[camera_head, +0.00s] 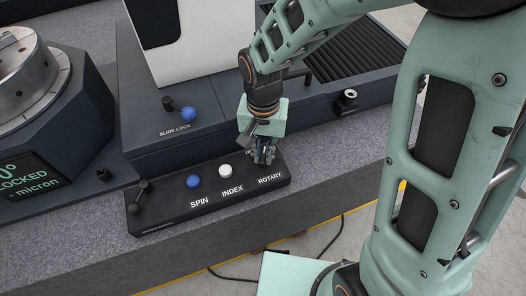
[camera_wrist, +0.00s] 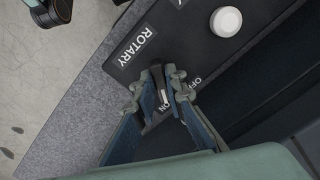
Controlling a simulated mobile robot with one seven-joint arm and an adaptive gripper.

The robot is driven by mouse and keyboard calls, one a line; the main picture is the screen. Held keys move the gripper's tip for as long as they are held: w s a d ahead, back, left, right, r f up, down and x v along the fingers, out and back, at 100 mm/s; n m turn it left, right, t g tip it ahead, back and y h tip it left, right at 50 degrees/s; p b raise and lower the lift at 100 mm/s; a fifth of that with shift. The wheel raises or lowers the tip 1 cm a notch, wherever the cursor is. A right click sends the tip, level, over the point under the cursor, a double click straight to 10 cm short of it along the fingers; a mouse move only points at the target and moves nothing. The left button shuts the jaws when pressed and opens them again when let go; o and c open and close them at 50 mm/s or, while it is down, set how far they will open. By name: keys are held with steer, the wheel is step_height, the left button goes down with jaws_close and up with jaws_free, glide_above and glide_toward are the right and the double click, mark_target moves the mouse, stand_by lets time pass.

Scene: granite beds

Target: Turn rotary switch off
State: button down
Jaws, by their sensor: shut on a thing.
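The rotary switch (camera_wrist: 163,88) is a small dark knob with a light mark, on the black control panel (camera_head: 160,217) beside the ROTARY label. My gripper (camera_head: 263,156) is above the panel's right end, fingers pointing down. In the wrist view its two fingers (camera_wrist: 157,88) are shut on the knob from both sides. The knob's light mark lies close to the ON lettering (camera_wrist: 164,107). The OFF lettering (camera_wrist: 195,82) shows to the right, partly hidden. In the head view my fingers mostly hide the knob.
The white INDEX button (camera_head: 225,170) and blue SPIN button (camera_head: 193,181) sit left of my gripper. A dark lever (camera_head: 139,193) stands at the panel's left end. Bare granite (camera_head: 330,160) lies to the right.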

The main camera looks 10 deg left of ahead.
mark_target(264, 156)
steer(key=n+p, duration=0.1)
steer(key=n, duration=0.4)
steer(key=shift+r, duration=0.1)
steer(key=shift+w+d+n+p, duration=0.1)
steer(key=shift+n+p, duration=0.85)
steer(key=shift+n, duration=1.55)
steer(key=c, duration=2)
jaws_free()
steer(key=shift+o, duration=0.2)
step_height(264, 156, up, 12)
